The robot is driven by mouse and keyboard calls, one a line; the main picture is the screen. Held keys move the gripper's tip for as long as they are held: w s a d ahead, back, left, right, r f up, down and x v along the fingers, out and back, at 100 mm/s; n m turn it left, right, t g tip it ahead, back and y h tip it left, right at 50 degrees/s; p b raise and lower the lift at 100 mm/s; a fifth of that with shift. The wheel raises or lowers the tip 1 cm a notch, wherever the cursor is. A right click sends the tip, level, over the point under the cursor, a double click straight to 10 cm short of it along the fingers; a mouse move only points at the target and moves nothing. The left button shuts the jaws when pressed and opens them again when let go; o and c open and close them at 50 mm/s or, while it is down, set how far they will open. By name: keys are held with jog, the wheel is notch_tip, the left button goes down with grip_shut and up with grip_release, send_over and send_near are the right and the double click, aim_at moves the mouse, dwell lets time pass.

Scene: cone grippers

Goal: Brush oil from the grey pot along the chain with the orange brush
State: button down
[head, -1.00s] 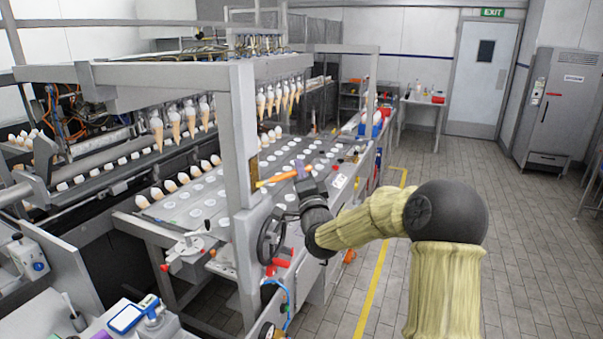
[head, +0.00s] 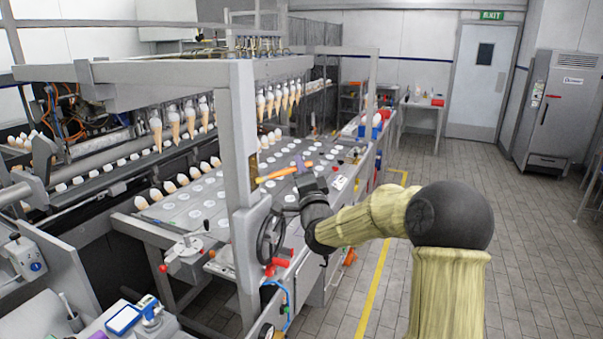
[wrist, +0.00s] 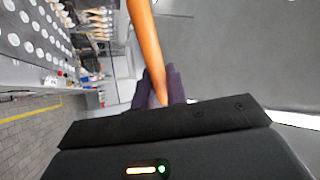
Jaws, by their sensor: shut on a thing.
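The orange brush (head: 277,175) is held between the purple fingers of my gripper (head: 303,165), over the right side of the machine's white-dotted plate. In the head view its handle lies nearly level, tilted a little. In the wrist view the orange handle (wrist: 147,45) runs up out of the top edge from between the fingers (wrist: 158,90), which are shut on it. I cannot make out the grey pot or the chain in either view.
A grey frame post (head: 243,150) stands just left of the brush. A black handwheel (head: 271,238) with red knobs is below. Cones (head: 173,122) hang in rows from the machine. The tiled floor (head: 520,230) at right is clear.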

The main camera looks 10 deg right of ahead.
jog(key=shift+r, duration=0.35)
jog(key=shift+r+p, duration=0.35)
jog(key=shift+r, duration=1.15)
jog(key=shift+r+p, duration=0.3)
jog(key=shift+r, duration=1.25)
jog(key=shift+f, duration=0.15)
jog(key=shift+f+b, duration=1.4)
jog(key=shift+b, duration=0.55)
jog(key=shift+f, duration=0.1)
